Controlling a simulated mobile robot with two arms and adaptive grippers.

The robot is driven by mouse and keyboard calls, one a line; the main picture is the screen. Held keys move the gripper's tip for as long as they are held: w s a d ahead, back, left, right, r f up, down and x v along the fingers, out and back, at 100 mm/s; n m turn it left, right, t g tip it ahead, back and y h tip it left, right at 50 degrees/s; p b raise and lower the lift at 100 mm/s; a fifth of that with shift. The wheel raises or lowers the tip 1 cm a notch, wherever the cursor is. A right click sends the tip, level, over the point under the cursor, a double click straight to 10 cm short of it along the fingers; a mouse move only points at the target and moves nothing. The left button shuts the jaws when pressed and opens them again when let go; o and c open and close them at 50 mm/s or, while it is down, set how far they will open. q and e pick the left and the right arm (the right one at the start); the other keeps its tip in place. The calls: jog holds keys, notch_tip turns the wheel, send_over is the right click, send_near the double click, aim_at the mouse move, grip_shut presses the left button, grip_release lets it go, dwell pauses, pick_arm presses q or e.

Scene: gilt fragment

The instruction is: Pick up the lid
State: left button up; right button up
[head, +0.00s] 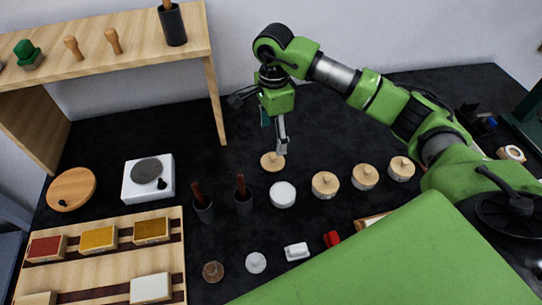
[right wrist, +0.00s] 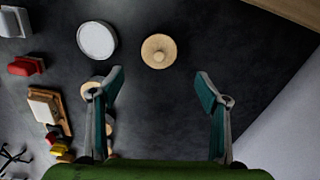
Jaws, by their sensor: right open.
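A round pale wooden lid with a small knob on top (head: 272,162) lies on the dark tabletop; it also shows in the right wrist view (right wrist: 159,51). My right gripper (head: 273,139) is open and empty, above the lid in the head view. In the right wrist view, its two teal-padded fingers (right wrist: 159,74) are spread wide, with the lid just beyond the fingertips, centred between them. They appear apart from it. A white round container (head: 283,194) without a wooden lid stands just in front of the lid. My left gripper is not in view.
Several containers with similar wooden lids (head: 325,184) stand in a row to the right. Two dark cups with brown handles (head: 203,207) stand to the left. A white scale (head: 148,179), a round board (head: 71,189) and a wooden shelf (head: 110,50) are farther left.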

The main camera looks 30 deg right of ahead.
aim_at(274, 155)
jog(key=f, duration=0.2)
jog(key=f+p, duration=0.1)
jog(key=f, duration=0.1)
jog(key=shift+w+f, duration=0.2)
jog(key=shift+f, duration=0.15)
jog(key=f+p, duration=0.1)
jog(key=f, duration=0.2)
jog(key=f+p, duration=0.1)
jog(key=shift+s+d+f+p, duration=0.15)
jog(key=shift+s+f+p, duration=0.2)
jog(key=shift+f, duration=0.3)
jog(key=c, duration=1)
